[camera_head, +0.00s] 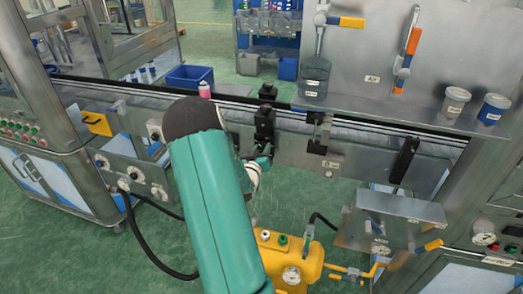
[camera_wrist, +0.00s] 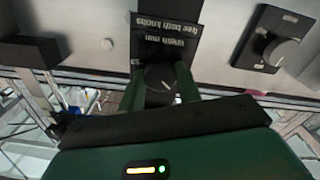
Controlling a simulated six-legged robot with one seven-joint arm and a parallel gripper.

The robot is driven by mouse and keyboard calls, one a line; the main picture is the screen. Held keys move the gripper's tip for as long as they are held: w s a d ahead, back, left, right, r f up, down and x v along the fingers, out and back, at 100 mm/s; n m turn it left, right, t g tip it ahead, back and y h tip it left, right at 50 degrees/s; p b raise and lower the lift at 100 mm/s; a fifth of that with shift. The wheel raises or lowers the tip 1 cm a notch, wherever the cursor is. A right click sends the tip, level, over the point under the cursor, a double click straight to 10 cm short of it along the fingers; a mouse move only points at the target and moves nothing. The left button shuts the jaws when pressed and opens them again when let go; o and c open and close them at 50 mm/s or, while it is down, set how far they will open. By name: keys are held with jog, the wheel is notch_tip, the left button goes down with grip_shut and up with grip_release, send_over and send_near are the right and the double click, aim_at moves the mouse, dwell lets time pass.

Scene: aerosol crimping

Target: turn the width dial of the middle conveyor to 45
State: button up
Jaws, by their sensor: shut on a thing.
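The width dial (camera_wrist: 158,76) is a dark round knob with a pale pointer line, under a black plate (camera_wrist: 166,38) lettered "Width mm" and "free both knobs", upside down in the wrist view. My gripper (camera_wrist: 160,84) has its two green fingers on either side of the dial and is shut on it. The pointer's reading is too small to tell. In the head view my gripper (camera_head: 263,160) is at the front face of the middle conveyor (camera_head: 292,150), below a black clamp block (camera_head: 265,122); the dial is hidden there.
A yellow machine (camera_head: 290,270) with a gauge stands below the conveyor. A pink-capped can (camera_head: 204,90) is on the belt. A grey box (camera_head: 400,207) is at right.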

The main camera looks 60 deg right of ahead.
jog(key=m, duration=1.3)
jog(key=shift+m, duration=0.3)
dwell(0.5)
jog(key=o, duration=1)
jog(key=shift+c, duration=0.2)
jog(key=shift+a, duration=0.1)
jog(key=s+a, duration=0.2)
jog(key=a, duration=1.1)
jog(key=shift+a, duration=0.25)
